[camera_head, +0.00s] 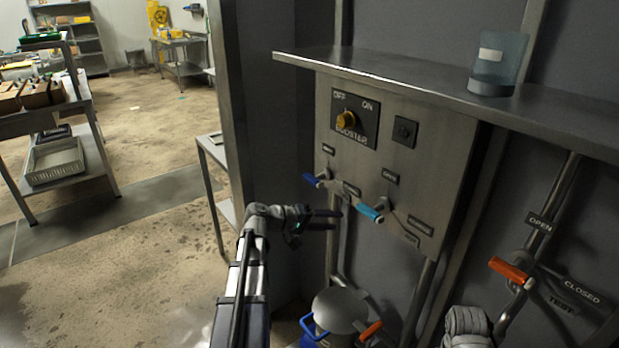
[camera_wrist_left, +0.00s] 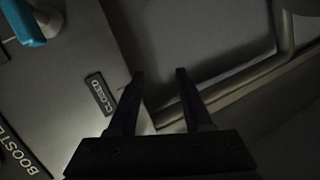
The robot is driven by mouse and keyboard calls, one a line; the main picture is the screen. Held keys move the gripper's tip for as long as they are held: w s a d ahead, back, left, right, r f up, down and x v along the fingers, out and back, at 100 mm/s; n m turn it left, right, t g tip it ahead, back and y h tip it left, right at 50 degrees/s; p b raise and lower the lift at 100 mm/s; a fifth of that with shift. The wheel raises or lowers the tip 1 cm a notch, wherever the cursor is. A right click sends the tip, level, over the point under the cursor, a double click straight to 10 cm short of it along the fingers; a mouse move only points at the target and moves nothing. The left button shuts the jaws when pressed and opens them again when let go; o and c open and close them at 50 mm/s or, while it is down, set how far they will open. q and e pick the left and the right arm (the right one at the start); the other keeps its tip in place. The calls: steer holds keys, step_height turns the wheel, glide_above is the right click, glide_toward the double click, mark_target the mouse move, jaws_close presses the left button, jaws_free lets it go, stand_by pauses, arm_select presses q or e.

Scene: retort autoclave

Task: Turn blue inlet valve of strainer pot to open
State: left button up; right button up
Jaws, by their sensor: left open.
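A metal pot (camera_head: 340,308) with a lid stands low at the bottom centre of the head view. A blue handle (camera_head: 308,326) shows at its left and an orange handle (camera_head: 371,331) at its right. My left gripper (camera_head: 338,219) is above the pot, in front of the wall panel, open and empty. It is apart from the pot's handles. In the left wrist view, the open fingers (camera_wrist_left: 160,75) have nothing between them. The pot's blue handle does not show there. My right gripper is not in view.
The panel (camera_head: 450,170) carries a booster knob (camera_head: 346,120), a dark blue lever (camera_head: 312,180) and a light blue lever (camera_head: 370,213); the latter also shows in the wrist view (camera_wrist_left: 22,22). An orange lever (camera_head: 509,269) is at right. A shelf (camera_head: 400,75) holds a clear beaker (camera_head: 497,64).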

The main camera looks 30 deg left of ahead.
mark_target(309, 181)
arm_select(q)
steer(key=s+a+r+n+t+y, duration=0.2)
steer(key=a+r+n+t, duration=0.3)
steer(key=a+r, duration=0.5)
steer(key=shift+w+d+f, duration=0.15)
steer(key=shift+w+f, duration=0.2)
steer(key=shift+w, duration=0.85)
steer(key=shift+w+d+f, duration=0.15)
steer(key=shift+w+f, duration=0.15)
steer(key=shift+w, duration=0.85)
steer(key=shift+w+d+f, duration=0.15)
steer(key=shift+w+f, duration=0.2)
steer(key=shift+w, duration=0.85)
jaws_close()
